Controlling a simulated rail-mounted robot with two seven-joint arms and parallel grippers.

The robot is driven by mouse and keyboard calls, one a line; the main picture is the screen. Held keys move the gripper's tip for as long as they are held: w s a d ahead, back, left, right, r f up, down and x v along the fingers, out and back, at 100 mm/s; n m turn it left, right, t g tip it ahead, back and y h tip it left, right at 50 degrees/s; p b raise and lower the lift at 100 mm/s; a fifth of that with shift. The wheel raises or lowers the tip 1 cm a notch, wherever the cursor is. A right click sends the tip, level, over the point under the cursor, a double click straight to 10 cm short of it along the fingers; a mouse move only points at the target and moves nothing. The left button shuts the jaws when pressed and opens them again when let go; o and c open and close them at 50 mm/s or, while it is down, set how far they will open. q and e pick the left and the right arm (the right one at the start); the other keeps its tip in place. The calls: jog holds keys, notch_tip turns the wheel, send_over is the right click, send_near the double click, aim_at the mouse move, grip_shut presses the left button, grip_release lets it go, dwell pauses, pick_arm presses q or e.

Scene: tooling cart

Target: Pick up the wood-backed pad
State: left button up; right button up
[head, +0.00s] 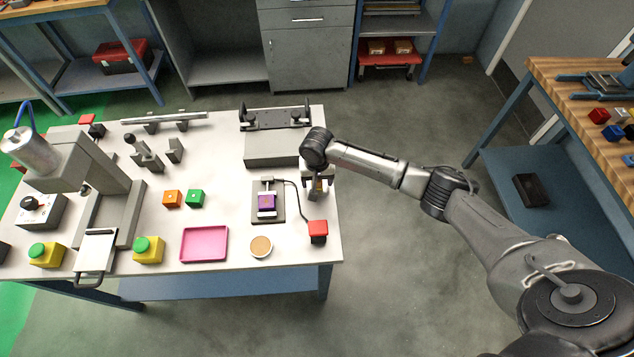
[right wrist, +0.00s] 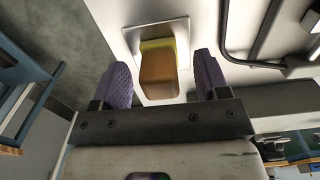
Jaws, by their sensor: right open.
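The wood-backed pad (right wrist: 160,75) shows in the right wrist view as a brown wooden block with a yellow-green layer along its far edge. It sits on a thin pale square plate (right wrist: 136,40). My right gripper (right wrist: 161,66) is open, with one dark ribbed finger on each side of the block and a visible gap on both sides. In the head view my right gripper (head: 316,190) points down at the right edge of the white table and mostly hides the pad. My left gripper is not in view.
On the white table (head: 220,152), a small fixture with a purple block (head: 266,202) stands just left of the gripper. A red button box (head: 318,231) is in front of it, and a grey fixture (head: 272,148) behind. A round tan-topped dish (head: 261,246) and pink tray (head: 204,244) lie nearer the front.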

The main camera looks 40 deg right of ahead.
jog(key=shift+f, duration=0.65)
jog(key=c, duration=1.1)
jog(key=shift+r, duration=0.55)
jog(key=r, duration=0.2)
jog(key=r+p, duration=0.1)
jog(key=shift+s+d+r, duration=0.1)
jog(key=shift+s+r, duration=0.25)
jog(key=shift+s, duration=0.05)
jog(key=s+d+r+p, duration=0.1)
jog(key=s+d+r, duration=0.1)
jog(key=s+r, duration=0.4)
jog(key=s, duration=0.4)
jog(key=shift+s+p, duration=0.3)
jog(key=shift+p, duration=0.05)
